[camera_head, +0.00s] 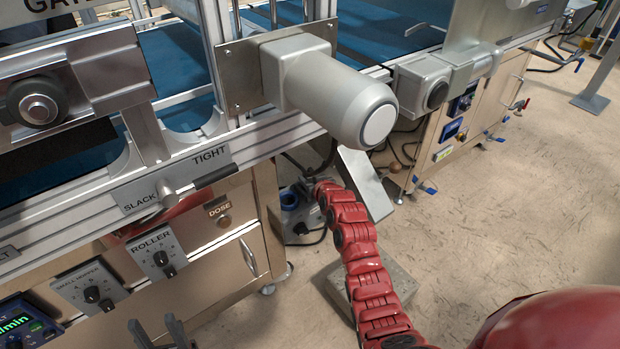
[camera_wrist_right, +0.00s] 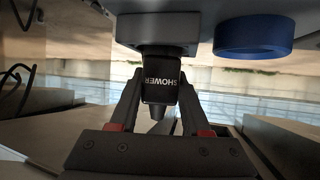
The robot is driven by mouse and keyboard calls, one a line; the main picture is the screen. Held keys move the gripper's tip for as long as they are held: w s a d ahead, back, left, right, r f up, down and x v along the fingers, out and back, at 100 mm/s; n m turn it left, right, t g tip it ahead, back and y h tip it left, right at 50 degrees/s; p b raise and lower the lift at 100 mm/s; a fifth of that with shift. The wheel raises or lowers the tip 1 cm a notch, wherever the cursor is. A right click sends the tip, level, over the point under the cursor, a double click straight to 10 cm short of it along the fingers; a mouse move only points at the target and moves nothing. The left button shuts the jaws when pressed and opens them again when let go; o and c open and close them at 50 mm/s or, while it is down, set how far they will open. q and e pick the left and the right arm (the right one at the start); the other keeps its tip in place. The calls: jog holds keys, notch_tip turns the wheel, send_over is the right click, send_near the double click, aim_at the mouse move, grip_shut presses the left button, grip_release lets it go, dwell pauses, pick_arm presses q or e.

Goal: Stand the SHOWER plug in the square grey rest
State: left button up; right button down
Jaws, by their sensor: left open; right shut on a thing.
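The black SHOWER plug (camera_wrist_right: 161,76) is between the fingers of my right gripper (camera_wrist_right: 160,98) in the right wrist view, its white lettering upside down. My right gripper is shut on it. The plug's wide end meets a squarish grey block (camera_wrist_right: 158,30), which looks like the rest; I cannot tell whether it is seated in it or only against it. In the head view my right arm reaches down to a grey unit (camera_head: 311,216) below the machine, where the plug is too small to make out. My left gripper (camera_head: 158,333) is open and empty at the bottom left.
The machine's grey motor housing (camera_head: 330,90) overhangs this spot. A tilted metal plate (camera_head: 364,184) stands right of my arm.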

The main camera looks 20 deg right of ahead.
jog(key=shift+f, duration=0.2)
jog(key=shift+c, duration=1.4)
grip_release()
jog(key=shift+s+r, duration=0.15)
jog(key=p+v, duration=0.5)
jog(key=v, duration=1.2)
